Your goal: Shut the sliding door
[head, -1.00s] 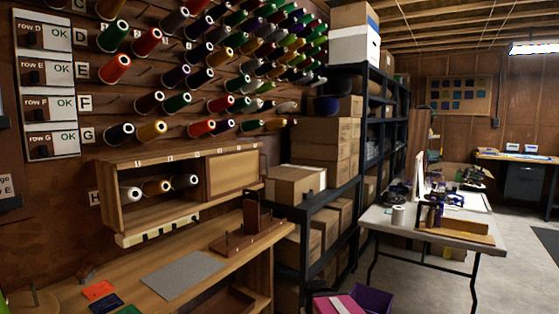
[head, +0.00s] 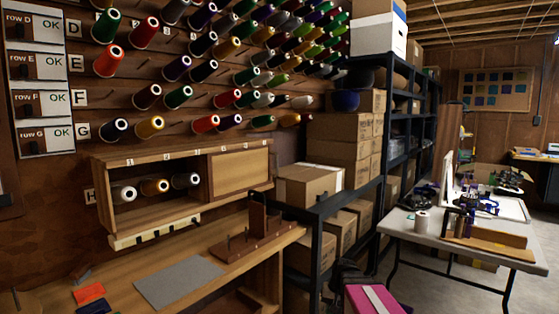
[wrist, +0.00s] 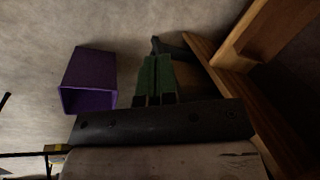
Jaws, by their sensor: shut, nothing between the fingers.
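The wooden wall cabinet (head: 97,190) hangs under the thread wall in the head view. Its sliding door (head: 240,172) is a plain light panel covering the right part of the front. The left part is open, with thread spools (head: 155,187) showing inside. My gripper (wrist: 157,62) shows in the wrist view as two green fingers closed together, with nothing held. It points down over the floor, away from the cabinet. I cannot make it out clearly in the head view, and the cabinet door is not recognisable in the wrist view.
A workbench (head: 130,272) with a grey mat (head: 178,282) and a wooden peg stand (head: 258,235) lies below the cabinet. A dark shelf with boxes stands to its right. A pink box (head: 376,299) is low in front. A purple bin (wrist: 88,82) is near my gripper.

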